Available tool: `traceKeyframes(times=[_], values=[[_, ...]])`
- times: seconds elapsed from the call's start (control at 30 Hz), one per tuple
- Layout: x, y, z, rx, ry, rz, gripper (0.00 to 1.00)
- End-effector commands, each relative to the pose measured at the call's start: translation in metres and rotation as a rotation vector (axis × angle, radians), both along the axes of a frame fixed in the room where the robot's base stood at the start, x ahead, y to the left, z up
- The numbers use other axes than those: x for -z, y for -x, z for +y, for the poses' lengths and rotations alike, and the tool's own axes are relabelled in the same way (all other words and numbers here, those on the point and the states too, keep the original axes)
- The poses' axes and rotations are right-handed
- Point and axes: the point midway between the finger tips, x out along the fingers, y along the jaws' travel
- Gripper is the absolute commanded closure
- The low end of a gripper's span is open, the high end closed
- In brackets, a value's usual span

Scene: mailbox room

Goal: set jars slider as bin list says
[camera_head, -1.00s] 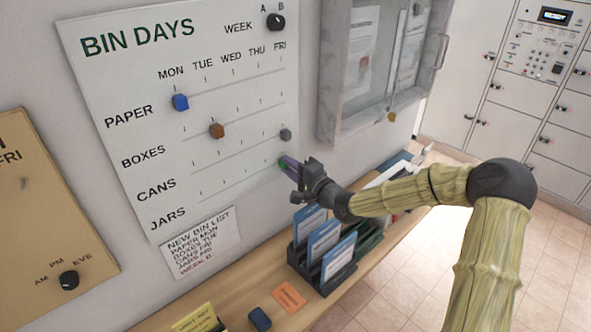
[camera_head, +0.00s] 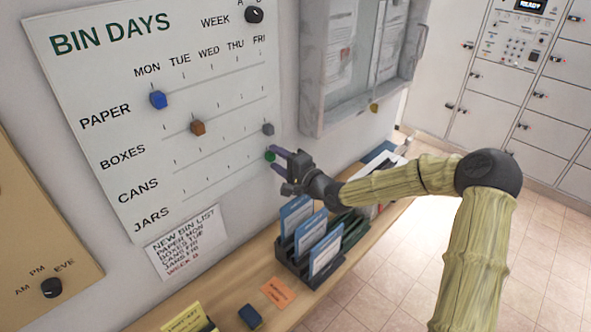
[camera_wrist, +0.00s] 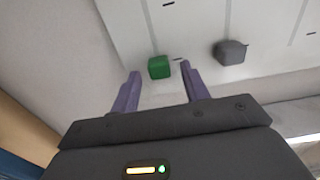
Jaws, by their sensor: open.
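The BIN DAYS board (camera_head: 110,75) hangs on the wall. The green jars slider (camera_head: 270,156) is at the right end of the JARS row, under FRI. My gripper (camera_head: 275,159) is open at this slider, with purple fingers. In the wrist view the green slider (camera_wrist: 159,67) sits between the fingertips (camera_wrist: 160,74), with a gap on both sides. The handwritten bin list (camera_head: 185,242) under the board reads PAPER MON, BOXES TUE, CANS FRI, JARS FRI, WEEK B.
The grey cans slider (camera_head: 268,129) is close above, at FRI. The blue paper slider (camera_head: 157,100) is at MON and the brown boxes slider (camera_head: 198,128) at TUE. A dark file rack (camera_head: 320,262) stands on the shelf below my gripper. A glass-front cabinet (camera_head: 312,95) hangs to the right.

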Motion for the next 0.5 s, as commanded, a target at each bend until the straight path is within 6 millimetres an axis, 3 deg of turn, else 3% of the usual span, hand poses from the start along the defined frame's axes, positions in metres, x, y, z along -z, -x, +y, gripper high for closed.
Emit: traceKeyframes(times=[0.5], values=[[0.002, 0.053, -0.059, 0.003, 0.001, 0.001, 0.55]])
